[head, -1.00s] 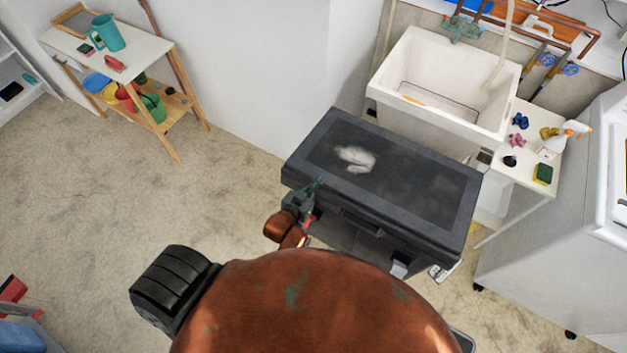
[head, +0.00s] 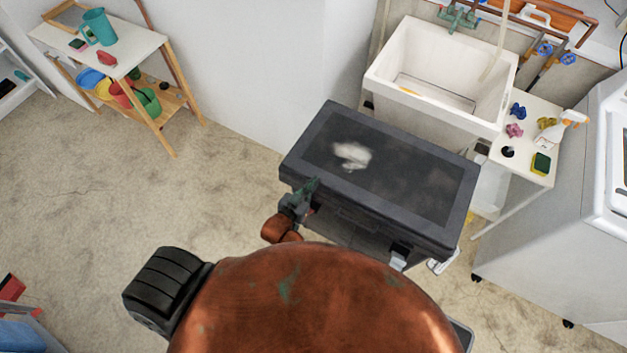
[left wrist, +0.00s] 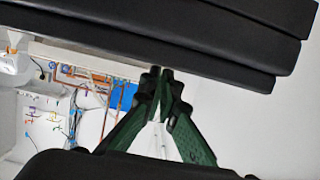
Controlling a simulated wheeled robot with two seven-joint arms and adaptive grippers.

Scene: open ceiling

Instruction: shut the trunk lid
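The dark trunk lid (head: 395,178), with a pale smudge on top, lies nearly flat over the trunk in the middle of the head view. Whether a gap is left under its rim cannot be told; the trunk body is mostly hidden below the lid and behind my own body. My left gripper (head: 314,183) is at the lid's front left edge. In the left wrist view my left gripper (left wrist: 160,74) has its green fingers drawn together at the tips, with nothing between them, close to the black layered edge of the trunk (left wrist: 190,45). Contact is unclear. My right gripper is not seen.
A white sink (head: 440,75) stands behind the trunk. A small white table (head: 525,170) with a spray bottle and sponge is to its right, near a white machine (head: 560,210). A wooden shelf (head: 130,55) stands far left.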

